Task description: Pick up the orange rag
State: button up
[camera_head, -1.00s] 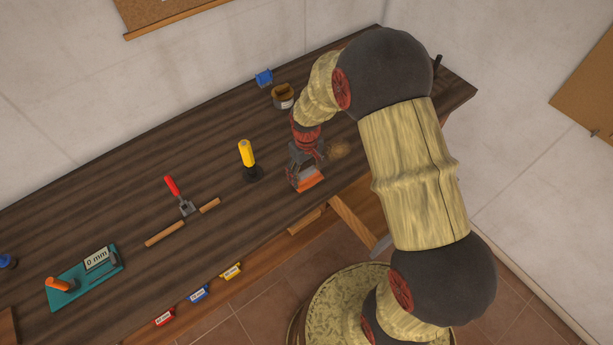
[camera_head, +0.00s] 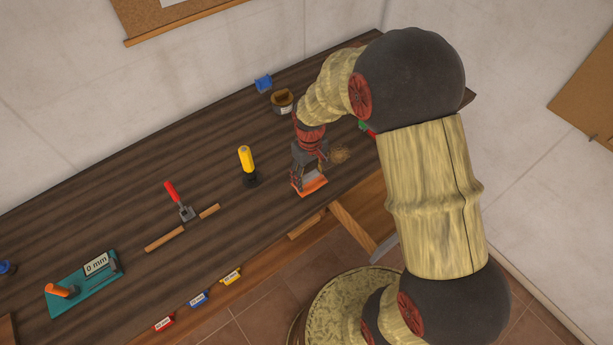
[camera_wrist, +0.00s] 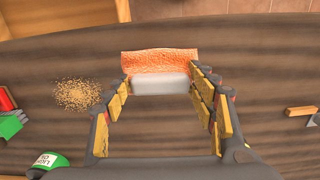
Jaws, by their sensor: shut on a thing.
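The orange rag (camera_head: 312,189) is at the near edge of the dark workbench, beneath my gripper (camera_head: 309,181). In the wrist view the rag (camera_wrist: 160,62) looks like a rough orange strip with a pale grey block-like part (camera_wrist: 160,84) along its side. My gripper (camera_wrist: 160,84) has its two yellow-padded fingers set wide, one at each end of this piece, and is shut on it. I cannot tell whether it is clear of the bench top.
A pile of sawdust (camera_head: 340,155) lies right of my gripper. A yellow-handled tool (camera_head: 247,160) stands to the left, with a red-handled tool (camera_head: 172,192) and wooden sticks (camera_head: 165,238) farther left. A brown pot (camera_head: 282,101) stands behind. The bench (camera_head: 110,205) has bare stretches between.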

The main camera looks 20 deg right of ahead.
jog(key=s+d+r, duration=0.2)
jog(key=s+r, duration=0.6)
jog(key=s, duration=0.3)
jog(key=shift+s+p, duration=0.35)
jog(key=shift+p, duration=0.1)
jog(key=o, duration=1)
jog(key=c, duration=0.5)
